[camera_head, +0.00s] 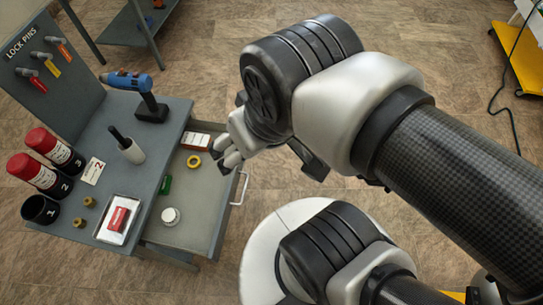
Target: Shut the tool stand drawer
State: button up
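The tool stand (136,101) is a grey bench at the left with a tilted back panel. Its drawer (203,221) is pulled open to the right, with a white bar handle (241,188) on its front. A yellow ring, a white round item, a green item and a red-and-white box lie inside. My gripper (233,150) is over the far part of the drawer, close to the front edge. My wrist hides much of it, so its fingers are only partly seen and I cannot tell if it is open or touching anything.
A blue drill (138,93), a tool in a white holder (128,146), red-capped canisters (54,147), a black cup (40,209) and a tray with a red item (117,219) stand on the bench top. Open floor (205,60) lies behind. A yellow-edged cart (515,62) is far right.

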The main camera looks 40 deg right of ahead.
aim_at(205, 199)
jog(key=k+j+u, duration=0.15)
jog(key=j+u, duration=0.2)
jog(key=k+j+u, duration=0.1)
jog(key=j+u, duration=0.3)
